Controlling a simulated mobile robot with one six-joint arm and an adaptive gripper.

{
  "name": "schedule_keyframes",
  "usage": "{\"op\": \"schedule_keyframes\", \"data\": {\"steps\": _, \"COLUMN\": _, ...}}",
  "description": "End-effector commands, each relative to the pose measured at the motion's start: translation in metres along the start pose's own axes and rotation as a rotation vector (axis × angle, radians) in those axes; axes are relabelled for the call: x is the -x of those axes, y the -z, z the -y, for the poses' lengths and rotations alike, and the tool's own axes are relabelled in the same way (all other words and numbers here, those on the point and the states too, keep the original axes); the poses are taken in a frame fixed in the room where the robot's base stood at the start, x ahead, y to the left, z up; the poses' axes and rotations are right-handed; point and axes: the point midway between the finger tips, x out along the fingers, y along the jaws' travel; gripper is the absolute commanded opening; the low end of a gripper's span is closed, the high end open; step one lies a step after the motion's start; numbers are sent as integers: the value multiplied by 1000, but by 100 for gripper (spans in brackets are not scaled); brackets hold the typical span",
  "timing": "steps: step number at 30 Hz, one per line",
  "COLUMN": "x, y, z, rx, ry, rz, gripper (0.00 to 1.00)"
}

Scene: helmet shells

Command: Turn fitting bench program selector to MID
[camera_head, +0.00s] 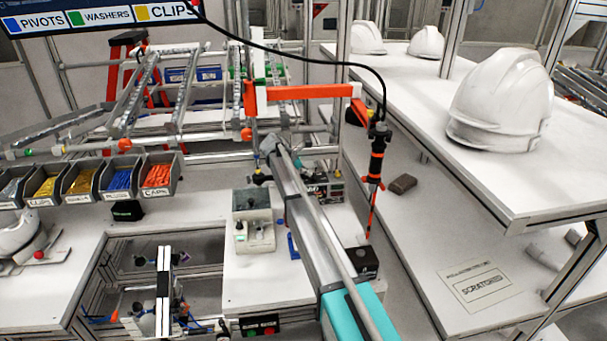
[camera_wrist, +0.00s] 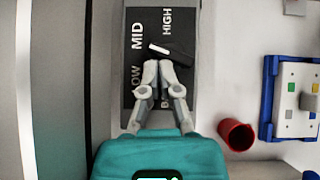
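The program selector panel (camera_wrist: 128,100) is a dark plate with white labels in the wrist view. MID (camera_wrist: 138,36) is at the upper left and HIGH (camera_wrist: 166,21) at the upper right. A partly covered label ending in "OW" is lower left, and another label is mostly hidden behind my fingers. The black knob (camera_wrist: 180,55) lies slanted, its white mark at the left end near MID. My gripper (camera_wrist: 158,66) has its fingertips together right at the knob's near side; I cannot tell whether they touch it. I cannot make out the gripper or selector in the head view.
A red cup (camera_wrist: 236,134) stands right of my gripper, with a blue-framed tray (camera_wrist: 268,100) beyond it. The head view shows part bins (camera_head: 107,183) at left, a hanging screwdriver (camera_head: 376,165) on the right, and white helmets (camera_head: 500,98) on a shelf (camera_head: 520,190).

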Motion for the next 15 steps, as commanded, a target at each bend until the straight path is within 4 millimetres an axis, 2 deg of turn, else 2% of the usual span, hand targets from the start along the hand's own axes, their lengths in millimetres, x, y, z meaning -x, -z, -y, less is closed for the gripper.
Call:
{"op": "schedule_keyframes", "data": {"steps": 1, "x": -4, "y": -10, "z": -12, "rx": -12, "ry": -10, "rz": 18, "gripper": 0}}
{"op": "schedule_keyframes", "data": {"steps": 15, "x": -3, "y": -7, "z": 8, "rx": -8, "ry": -6, "rz": 17, "gripper": 0}}
